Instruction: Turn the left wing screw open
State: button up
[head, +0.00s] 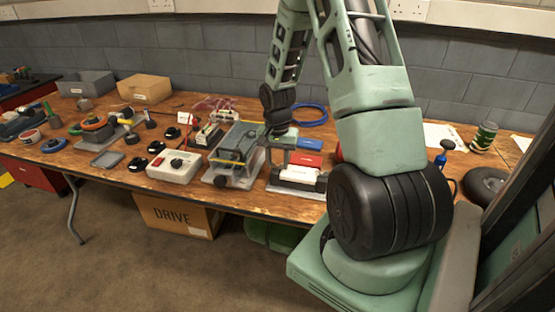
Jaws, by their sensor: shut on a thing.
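My gripper (268,149) is small in the head view, at the end of my green arm over the middle of the table. It points down beside the right side of a grey case with a clear cover and a yellow strip (236,148). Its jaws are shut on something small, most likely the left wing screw. The screw itself is hidden by the jaws and too small to make out, so its turn angle cannot be told.
A white and black device (298,176), a red block (306,159) and a blue block (310,143) lie to the right. Trays (145,88) stand at the back left. The wooden table (110,185) is crowded.

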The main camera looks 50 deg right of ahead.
jog(key=n+p, duration=0.2)
jog(key=n, duration=0.2)
jog(key=shift+r+p, duration=0.15)
jog(key=shift+p, duration=0.15)
jog(key=n+p, duration=0.2)
jog(key=n, duration=0.3)
jog(key=n+p, duration=0.2)
jog(key=n, duration=0.2)
jog(key=shift+n+p, duration=1.05)
jog(key=shift+n, duration=1.05)
jog(key=o, duration=1)
notch_tip(320, 180, up, 17)
jog(key=shift+r, duration=0.1)
